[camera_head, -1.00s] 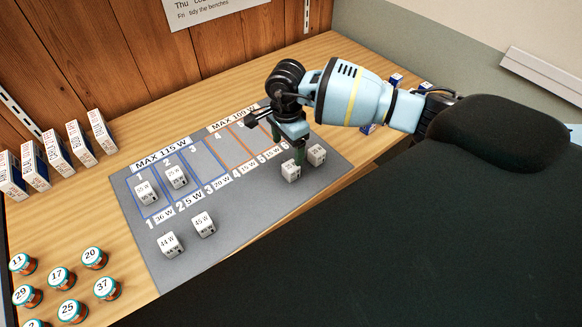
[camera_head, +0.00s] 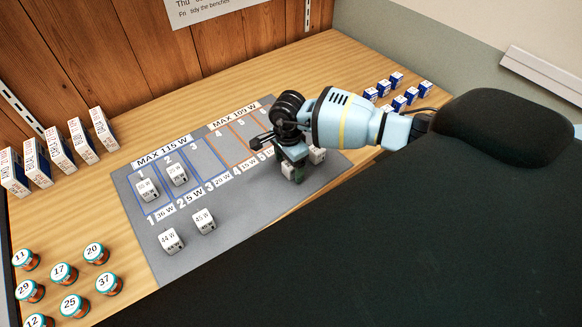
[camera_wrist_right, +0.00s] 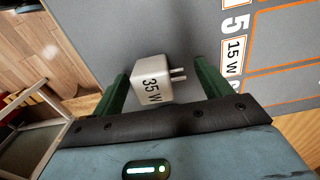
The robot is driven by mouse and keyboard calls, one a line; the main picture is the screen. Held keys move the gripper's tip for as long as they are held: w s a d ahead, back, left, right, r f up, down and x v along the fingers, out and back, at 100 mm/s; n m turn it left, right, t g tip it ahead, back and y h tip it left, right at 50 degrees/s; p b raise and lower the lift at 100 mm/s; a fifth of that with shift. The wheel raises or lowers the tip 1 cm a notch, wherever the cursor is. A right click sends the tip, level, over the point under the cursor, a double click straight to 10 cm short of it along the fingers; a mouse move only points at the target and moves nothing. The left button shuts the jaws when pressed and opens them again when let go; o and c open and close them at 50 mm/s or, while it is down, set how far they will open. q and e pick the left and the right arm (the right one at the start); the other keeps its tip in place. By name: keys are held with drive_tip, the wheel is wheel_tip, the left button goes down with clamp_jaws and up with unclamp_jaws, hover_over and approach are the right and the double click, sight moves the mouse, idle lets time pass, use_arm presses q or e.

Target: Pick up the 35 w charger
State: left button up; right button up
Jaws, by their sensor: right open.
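The white charger marked 35 W (camera_wrist_right: 152,82) shows in the right wrist view with its two prongs pointing right. It lies between the two green fingers of my right gripper (camera_wrist_right: 163,88), which is open with gaps beside the charger. In the head view my right gripper (camera_head: 295,168) is low over the front right of the grey mat (camera_head: 232,218). The charger (camera_head: 286,170) is partly hidden there by the fingers. My left gripper is not in view.
Another white charger (camera_head: 318,155) stands just right of my right gripper. Chargers marked 44 W (camera_head: 170,241) and 45 W (camera_head: 204,220) stand at the mat's front left. Two more sit in lanes 1 (camera_head: 147,190) and 2 (camera_head: 176,174). Small blue boxes (camera_head: 397,79) stand at the back right.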

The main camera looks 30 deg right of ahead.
drive_tip(key=shift+c, duration=0.5)
drive_tip(key=c, duration=1)
drive_tip(key=shift+r, duration=0.2)
drive_tip(key=shift+r, duration=0.2)
wheel_tip(320, 180, up, 3)
drive_tip(key=shift+s+d, duration=0.15)
drive_tip(key=s+d, duration=0.1)
drive_tip(key=s, duration=0.4)
drive_tip(key=s+d+r, duration=0.1)
drive_tip(key=s+d, duration=0.1)
drive_tip(key=s, duration=0.3)
drive_tip(key=s+d, duration=0.2)
drive_tip(key=s, duration=0.2)
drive_tip(key=shift+s+r, duration=0.2)
drive_tip(key=shift+s, duration=0.2)
